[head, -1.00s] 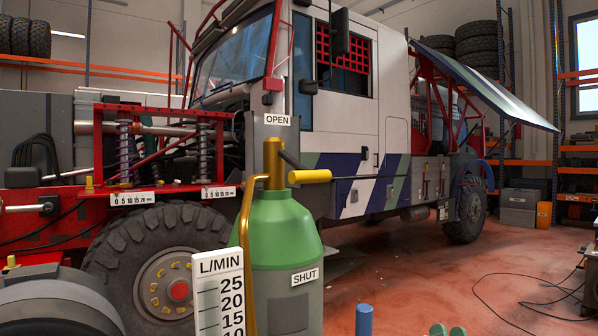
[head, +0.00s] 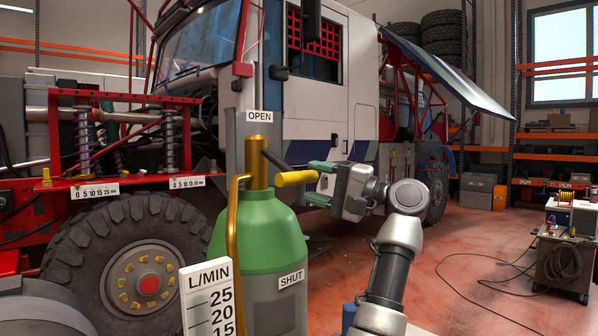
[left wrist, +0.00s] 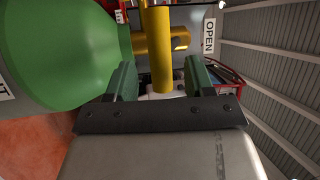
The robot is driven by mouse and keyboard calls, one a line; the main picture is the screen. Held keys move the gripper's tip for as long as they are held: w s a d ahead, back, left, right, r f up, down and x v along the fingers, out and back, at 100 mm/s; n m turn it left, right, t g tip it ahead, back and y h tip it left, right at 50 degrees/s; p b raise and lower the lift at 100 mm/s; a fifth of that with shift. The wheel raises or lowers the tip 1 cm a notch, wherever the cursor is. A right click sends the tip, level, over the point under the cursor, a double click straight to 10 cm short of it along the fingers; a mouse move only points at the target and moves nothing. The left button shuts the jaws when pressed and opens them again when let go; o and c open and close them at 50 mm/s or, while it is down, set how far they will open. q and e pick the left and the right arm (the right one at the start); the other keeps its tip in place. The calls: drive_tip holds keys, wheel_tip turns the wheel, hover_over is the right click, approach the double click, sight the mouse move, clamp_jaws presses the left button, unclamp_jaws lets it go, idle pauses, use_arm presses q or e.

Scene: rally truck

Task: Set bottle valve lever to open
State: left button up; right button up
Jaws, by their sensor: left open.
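The green gas bottle (head: 262,240) stands upright in front of the truck, with a brass valve (head: 259,160) on top. The valve lever's yellow handle (head: 297,178) points to the right, between the OPEN label (head: 259,116) above and the SHUT label (head: 291,278) below. My left gripper (head: 316,182) is open, just right of the handle's end. In the left wrist view, the yellow handle (left wrist: 163,75) appears between the two green fingers, with clear space on both sides. The OPEN label (left wrist: 209,35) is at the upper right there. My right gripper is not in view.
A flow gauge marked L/MIN (head: 209,300) stands before the bottle, with a brass tube (head: 233,230) beside it. The truck (head: 316,110) fills the background. A cart (head: 565,262) with cables stands at right. Red floor is open between.

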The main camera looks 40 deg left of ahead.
sight(306, 180)
use_arm(q)
drive_tip(key=shift+p+x, duration=0.45)
drive_tip(key=shift+x, duration=1.45)
clamp_jaws()
